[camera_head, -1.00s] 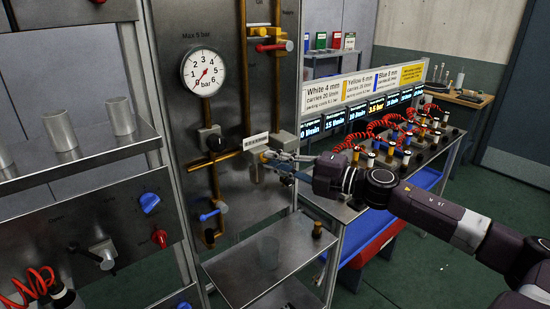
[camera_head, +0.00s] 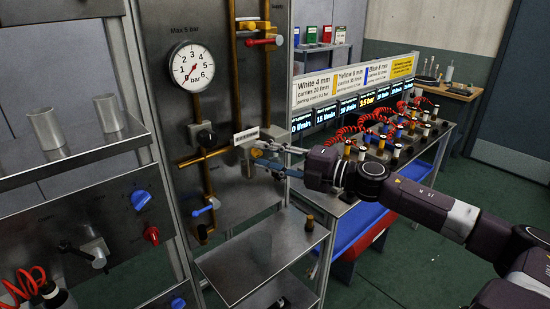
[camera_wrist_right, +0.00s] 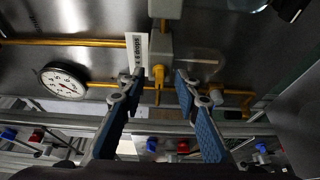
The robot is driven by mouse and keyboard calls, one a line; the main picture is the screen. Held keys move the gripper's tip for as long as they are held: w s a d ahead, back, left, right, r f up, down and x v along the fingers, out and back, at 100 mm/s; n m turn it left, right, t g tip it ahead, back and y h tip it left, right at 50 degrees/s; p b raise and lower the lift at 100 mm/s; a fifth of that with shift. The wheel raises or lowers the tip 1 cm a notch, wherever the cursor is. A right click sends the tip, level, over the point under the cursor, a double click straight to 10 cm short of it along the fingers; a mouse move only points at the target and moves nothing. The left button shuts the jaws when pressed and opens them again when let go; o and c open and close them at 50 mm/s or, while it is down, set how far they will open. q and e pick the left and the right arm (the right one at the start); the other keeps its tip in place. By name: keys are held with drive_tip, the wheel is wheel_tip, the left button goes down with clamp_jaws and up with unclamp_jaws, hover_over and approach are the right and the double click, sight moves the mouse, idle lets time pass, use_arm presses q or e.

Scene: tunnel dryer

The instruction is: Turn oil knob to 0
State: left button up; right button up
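The oil unit is a grey block (camera_head: 248,143) on the steel panel, with a white label (camera_head: 246,134); in the right wrist view the label (camera_wrist_right: 137,55) seems to read in drops. A small yellow knob (camera_wrist_right: 158,76) sticks out below the block in that view; I take it as the oil knob. My right gripper (camera_head: 257,154) is at the block. In the wrist view its blue-padded fingers (camera_wrist_right: 158,88) are apart, one on each side of the knob, with gaps showing. The knob is mostly hidden by the fingers in the head view. My left gripper is out of view.
A pressure gauge (camera_head: 192,67) and yellow pipes (camera_head: 205,156) are left of the block. A blue-handled valve (camera_head: 206,207) sits lower down. A metal shelf (camera_head: 235,270) lies below.

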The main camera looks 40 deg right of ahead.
drive_tip(key=shift+s+f, duration=0.1)
drive_tip(key=shift+s, duration=0.05)
drive_tip(key=v, duration=1.1)
drive_tip(key=shift+s+d, duration=0.2)
drive_tip(key=shift+s, duration=0.1)
